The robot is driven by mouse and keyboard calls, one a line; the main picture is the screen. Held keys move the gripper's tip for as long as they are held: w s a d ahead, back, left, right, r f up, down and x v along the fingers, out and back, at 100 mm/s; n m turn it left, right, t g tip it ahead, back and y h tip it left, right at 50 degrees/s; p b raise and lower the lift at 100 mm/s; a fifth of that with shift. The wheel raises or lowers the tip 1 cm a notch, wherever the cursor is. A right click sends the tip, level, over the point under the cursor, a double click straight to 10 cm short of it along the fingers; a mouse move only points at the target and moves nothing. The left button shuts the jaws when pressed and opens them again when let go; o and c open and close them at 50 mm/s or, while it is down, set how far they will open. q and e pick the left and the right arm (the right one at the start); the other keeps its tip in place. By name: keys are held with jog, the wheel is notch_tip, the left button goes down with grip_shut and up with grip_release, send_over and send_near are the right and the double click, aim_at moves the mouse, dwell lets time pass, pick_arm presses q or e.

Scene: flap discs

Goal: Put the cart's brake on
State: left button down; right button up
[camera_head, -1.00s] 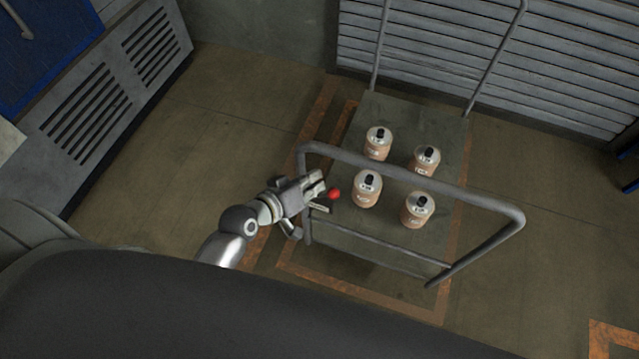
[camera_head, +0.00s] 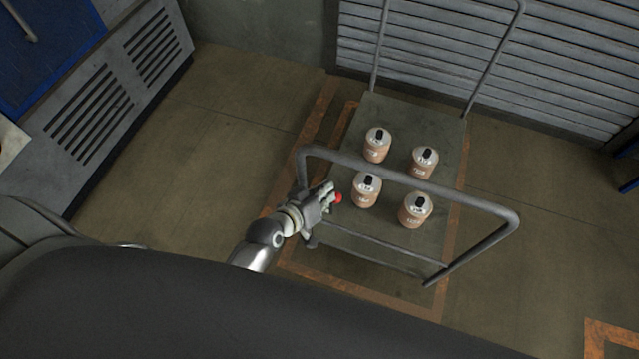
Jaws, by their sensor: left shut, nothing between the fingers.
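The cart (camera_head: 395,125) has a flat grey deck and tubular handles at its near and far ends. A small red knob (camera_head: 338,198), which looks like the brake lever's end, shows at the cart's near left, by the near handle (camera_head: 420,177). My left gripper (camera_head: 332,195) is shut with nothing held. Its fingertips are right beside the red knob, on its left; I cannot tell whether they touch it. The rest of the lever is hidden. My right gripper is not in view.
Several pinkish containers with black tops, one of them a bottle (camera_head: 377,145), stand on the cart deck. Orange lines (camera_head: 345,290) mark the floor around the cart. A slatted shutter (camera_head: 480,55) is behind. Floor to the left is clear.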

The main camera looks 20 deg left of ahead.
aim_at(339, 199)
pick_arm(q)
jog(key=shift+m+y, duration=0.4)
jog(key=shift+y, duration=0.1)
jog(key=d+f, duration=0.1)
jog(key=d, duration=0.1)
jog(key=d+f, duration=0.2)
jog(key=shift+s+d+f+p, duration=0.1)
jog(key=shift+d+f+p, duration=0.1)
jog(key=shift+p, duration=0.15)
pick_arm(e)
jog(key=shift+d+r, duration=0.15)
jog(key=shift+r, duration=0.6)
pick_arm(q)
jog(key=r+p, duration=0.2)
jog(key=p, duration=0.1)
jog(key=r+p, duration=0.1)
jog(key=r, duration=0.1)
jog(key=shift+s+a, duration=0.25)
jog(key=shift+a, duration=0.1)
jog(key=d+b+v, duration=0.1)
jog(key=v, duration=0.9)
jog(key=shift+s, duration=0.15)
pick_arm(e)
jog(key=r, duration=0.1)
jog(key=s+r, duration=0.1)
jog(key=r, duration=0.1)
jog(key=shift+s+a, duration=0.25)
